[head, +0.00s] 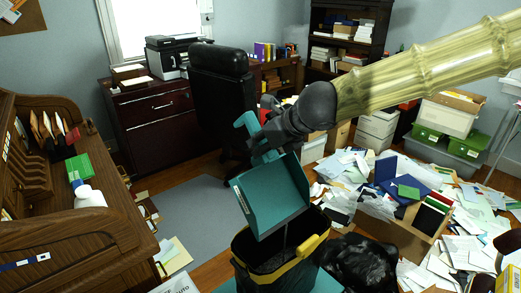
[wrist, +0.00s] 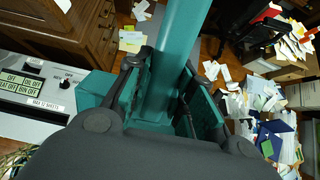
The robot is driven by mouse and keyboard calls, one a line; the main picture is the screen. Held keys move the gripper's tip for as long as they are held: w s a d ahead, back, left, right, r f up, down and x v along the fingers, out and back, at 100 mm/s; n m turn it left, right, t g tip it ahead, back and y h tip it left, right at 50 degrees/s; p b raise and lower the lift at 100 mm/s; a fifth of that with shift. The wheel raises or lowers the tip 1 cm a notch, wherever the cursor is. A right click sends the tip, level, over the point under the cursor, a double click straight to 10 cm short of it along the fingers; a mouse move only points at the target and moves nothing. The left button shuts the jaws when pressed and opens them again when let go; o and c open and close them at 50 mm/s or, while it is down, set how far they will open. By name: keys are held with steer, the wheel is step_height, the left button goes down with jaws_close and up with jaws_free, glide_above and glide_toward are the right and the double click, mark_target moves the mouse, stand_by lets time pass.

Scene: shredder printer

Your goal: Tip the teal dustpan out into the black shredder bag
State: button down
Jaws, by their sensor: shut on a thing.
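The teal dustpan (head: 270,198) hangs in the head view, tilted with its wide pan end down, above the black shredder bag (head: 275,260). My gripper (head: 262,138) is shut on the dustpan's handle, which also shows between the fingers in the wrist view (wrist: 172,60). The bag is open at the top and has a yellow rim. A thin dark streak shows between the pan's lower edge and the bag's mouth; I cannot tell what it is. The bag's inside is mostly dark.
A full black trash bag (head: 360,262) lies right of the shredder bag. Paper heaps (head: 465,240) cover the floor at right. A wooden desk (head: 75,225) stands at left, and a black office chair (head: 220,95) behind. A grey control panel (wrist: 40,90) shows in the wrist view.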

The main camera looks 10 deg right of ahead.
steer(key=s+d+r+t+y+b, duration=0.1)
steer(key=s+b, duration=0.4)
steer(key=b, duration=0.6)
steer(key=shift+s+d+r+t+y, duration=0.15)
steer(key=shift+d+r+t+y, duration=0.35)
steer(key=shift+d+t, duration=0.6)
steer(key=shift+s+d+r+b, duration=0.1)
steer(key=shift+d+r+b, duration=0.1)
steer(key=shift+b, duration=0.1)
steer(key=shift+f+b, duration=0.1)
steer(key=shift+b, duration=0.2)
steer(key=shift+s+d+t+y+b, duration=0.3)
steer(key=shift+s+d+b, duration=0.35)
steer(key=shift+b, duration=0.7)
steer(key=shift+s+d+t+y+b, duration=0.25)
steer(key=shift+s+d+t+b, duration=0.2)
steer(key=shift+s+b, duration=0.7)
steer(key=shift+s+d+t+y+b, duration=0.3)
steer(key=shift+s+d+b, duration=0.2)
steer(key=shift+b, duration=1.05)
steer(key=shift+a, duration=0.1)
